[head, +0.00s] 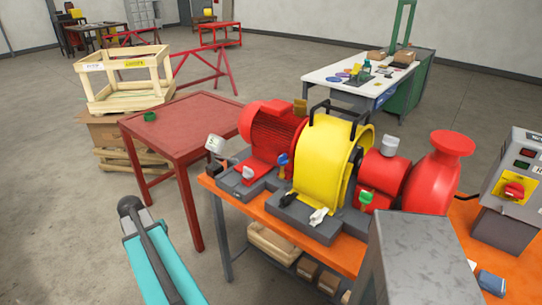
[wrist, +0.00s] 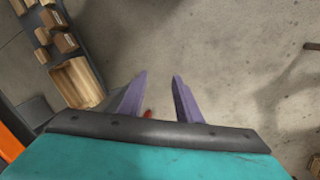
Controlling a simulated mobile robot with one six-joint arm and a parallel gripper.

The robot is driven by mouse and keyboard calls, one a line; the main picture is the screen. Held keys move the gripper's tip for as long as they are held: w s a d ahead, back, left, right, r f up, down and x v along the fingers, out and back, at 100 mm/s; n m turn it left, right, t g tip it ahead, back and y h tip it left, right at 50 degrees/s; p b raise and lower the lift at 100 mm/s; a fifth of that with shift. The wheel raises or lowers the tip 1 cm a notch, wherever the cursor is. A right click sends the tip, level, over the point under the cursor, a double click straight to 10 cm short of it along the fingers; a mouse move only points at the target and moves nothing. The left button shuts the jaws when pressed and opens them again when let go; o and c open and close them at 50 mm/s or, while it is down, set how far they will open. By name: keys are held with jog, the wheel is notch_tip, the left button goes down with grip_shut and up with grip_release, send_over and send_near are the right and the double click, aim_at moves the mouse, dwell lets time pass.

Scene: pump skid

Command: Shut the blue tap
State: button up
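The blue tap (head: 283,160) is a small blue handle at the front of the pump skid, between the red motor (head: 272,130) and the yellow pump guard (head: 325,155). It is too small to tell how its handle is turned. My gripper (wrist: 160,76) shows in the wrist view with two purple fingers apart and nothing held between them. It points down at the bare floor. My teal arm (head: 160,265) shows at the lower left of the head view, away from the tap; the fingers cannot be made out there.
Nearby are a green tap (head: 366,197), a white tap (head: 318,216) and a black tap (head: 290,200). A red table (head: 185,118) stands left of the orange bench (head: 345,258). A control box (head: 508,195) is at right. Wooden boxes (wrist: 78,82) lie on the shelf below.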

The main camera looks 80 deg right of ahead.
jog(key=s+d+r+m+h, duration=0.1)
jog(key=s+d+r+m, duration=0.15)
jog(key=d+r, duration=0.3)
jog(key=s+d+r+m, duration=0.1)
jog(key=s+d+r, duration=0.2)
jog(key=d+r, duration=0.25)
notch_tip(320, 180, up, 29)
jog(key=m+h, duration=0.2)
jog(key=m, duration=0.7)
send_over(280, 156)
jog(key=w+a, duration=0.3)
jog(key=a, duration=0.2)
jog(key=shift+s+a, duration=0.15)
jog(key=shift+p+x, duration=1.9)
jog(key=shift+x, duration=4.95)
jog(key=shift+s+r, duration=0.1)
jog(key=shift+s, duration=0.1)
